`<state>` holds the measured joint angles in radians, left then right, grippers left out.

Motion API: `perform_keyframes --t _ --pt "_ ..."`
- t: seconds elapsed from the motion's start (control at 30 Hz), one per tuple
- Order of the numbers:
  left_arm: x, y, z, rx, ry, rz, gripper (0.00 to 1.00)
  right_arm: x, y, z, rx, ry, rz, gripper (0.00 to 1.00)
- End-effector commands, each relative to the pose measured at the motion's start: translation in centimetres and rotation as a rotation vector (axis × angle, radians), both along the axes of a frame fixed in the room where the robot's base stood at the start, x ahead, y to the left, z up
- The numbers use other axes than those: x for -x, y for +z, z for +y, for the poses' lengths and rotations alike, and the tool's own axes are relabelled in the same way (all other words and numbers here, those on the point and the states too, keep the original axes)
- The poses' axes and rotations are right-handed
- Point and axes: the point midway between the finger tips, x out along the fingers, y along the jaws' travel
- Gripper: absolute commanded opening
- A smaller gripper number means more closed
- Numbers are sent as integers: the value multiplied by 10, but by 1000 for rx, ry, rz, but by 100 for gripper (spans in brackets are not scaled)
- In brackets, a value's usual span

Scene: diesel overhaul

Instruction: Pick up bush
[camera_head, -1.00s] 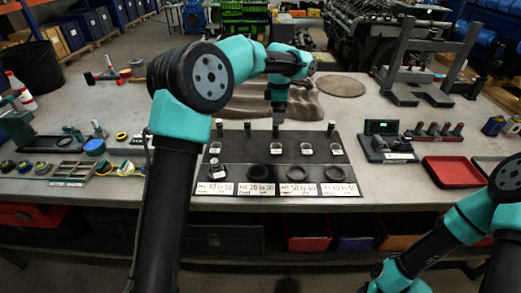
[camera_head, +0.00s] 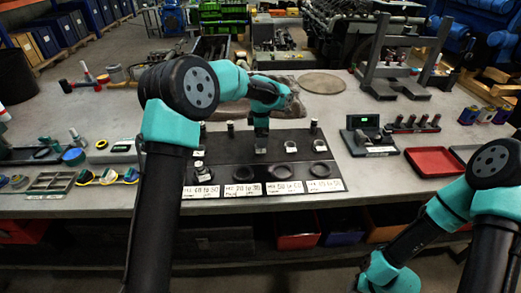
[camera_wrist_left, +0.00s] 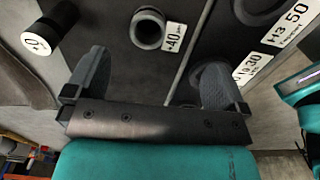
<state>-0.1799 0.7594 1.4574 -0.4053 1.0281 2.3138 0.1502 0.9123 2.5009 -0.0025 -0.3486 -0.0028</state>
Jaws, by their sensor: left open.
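My left gripper (camera_head: 261,146) hangs over the dark sorting board (camera_head: 221,168). In the left wrist view it (camera_wrist_left: 152,80) is open and empty, its two dark fingers spread apart. A dark ring-shaped bush (camera_wrist_left: 148,28) with a "40 µm" tag stands on the board beyond the fingertips, between their lines. It appears apart from both fingers. Another bush (camera_head: 291,146) with a white tag shows right of the gripper in the head view. My right arm enters at the lower right; its gripper is outside the frame.
Several flat dark rings, including one (camera_head: 282,173), lie along the board's front behind white range labels. A dark pin (camera_wrist_left: 48,32) with a white end stands left of the fingers. A gauge with a green display (camera_head: 364,132) and a red tray (camera_head: 435,161) are to the right.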

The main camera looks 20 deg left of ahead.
Motion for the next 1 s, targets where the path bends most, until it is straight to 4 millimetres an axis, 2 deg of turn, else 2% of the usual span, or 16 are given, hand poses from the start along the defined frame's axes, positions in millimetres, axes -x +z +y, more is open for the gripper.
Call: perform_keyframes --t 0.03,0.17,0.57,1.0 --pt "0 -8 0 -1 0 3 100 0 0 0 0 0 0 43" --pt "0 -18 0 0 0 1 100 0 0 0 0 0 0 43" --pt "0 -22 0 0 0 1 100 0 0 0 0 0 0 43" --pt "-3 -70 2 1 0 1 100 0 0 0 0 0 0 43"
